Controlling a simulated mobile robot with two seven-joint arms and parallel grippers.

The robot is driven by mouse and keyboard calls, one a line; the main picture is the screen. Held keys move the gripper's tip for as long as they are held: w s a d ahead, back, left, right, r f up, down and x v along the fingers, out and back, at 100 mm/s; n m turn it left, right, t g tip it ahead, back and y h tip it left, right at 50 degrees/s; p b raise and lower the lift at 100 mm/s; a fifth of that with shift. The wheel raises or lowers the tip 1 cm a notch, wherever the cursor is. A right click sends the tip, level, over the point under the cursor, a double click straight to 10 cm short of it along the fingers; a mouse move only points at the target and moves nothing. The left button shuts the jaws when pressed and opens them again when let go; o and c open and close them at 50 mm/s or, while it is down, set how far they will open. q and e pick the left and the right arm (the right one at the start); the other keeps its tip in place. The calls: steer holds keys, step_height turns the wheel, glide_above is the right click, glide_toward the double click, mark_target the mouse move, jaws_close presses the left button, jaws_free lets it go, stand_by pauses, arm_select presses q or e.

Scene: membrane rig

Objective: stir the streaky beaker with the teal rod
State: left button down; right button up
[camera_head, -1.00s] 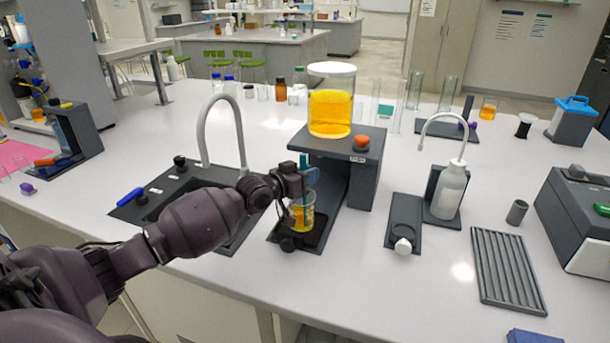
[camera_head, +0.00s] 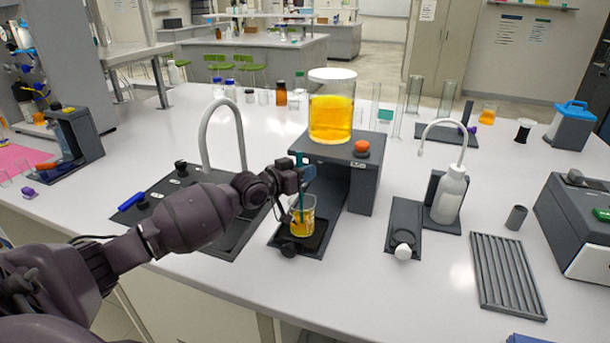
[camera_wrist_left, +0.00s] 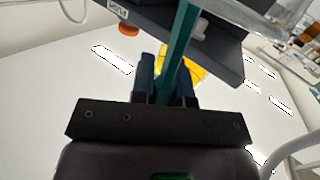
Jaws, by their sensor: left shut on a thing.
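My left gripper (camera_head: 305,178) is shut on the teal rod (camera_head: 300,200) above the beaker (camera_head: 309,214). The rod stands nearly upright, and its lower part reaches down inside the beaker. The beaker is small and clear with yellow-orange contents, and stands on a black plate (camera_head: 318,238) below the dark stand. In the left wrist view the rod (camera_wrist_left: 180,45) runs between the two dark blue fingers (camera_wrist_left: 165,90), with a yellow patch behind it. I cannot make out streaks in the beaker or the rod's lower tip. My right gripper is not in view.
The dark stand (camera_head: 365,180) with an orange knob holds a large jar of yellow liquid (camera_head: 331,112) just behind the gripper. A sink with a grey tap (camera_head: 205,130) lies to the left. A wash bottle (camera_head: 449,195) and a ribbed tray (camera_head: 508,275) stand to the right.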

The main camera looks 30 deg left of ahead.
arm_select(q)
step_height(320, 180, up, 8)
steer(key=w+a+p, duration=0.1)
steer(key=p, duration=0.3)
steer(key=shift+p, duration=0.3)
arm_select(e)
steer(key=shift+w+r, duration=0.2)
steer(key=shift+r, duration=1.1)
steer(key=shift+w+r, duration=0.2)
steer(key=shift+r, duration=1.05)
arm_select(q)
steer(key=shift+w+f, duration=0.1)
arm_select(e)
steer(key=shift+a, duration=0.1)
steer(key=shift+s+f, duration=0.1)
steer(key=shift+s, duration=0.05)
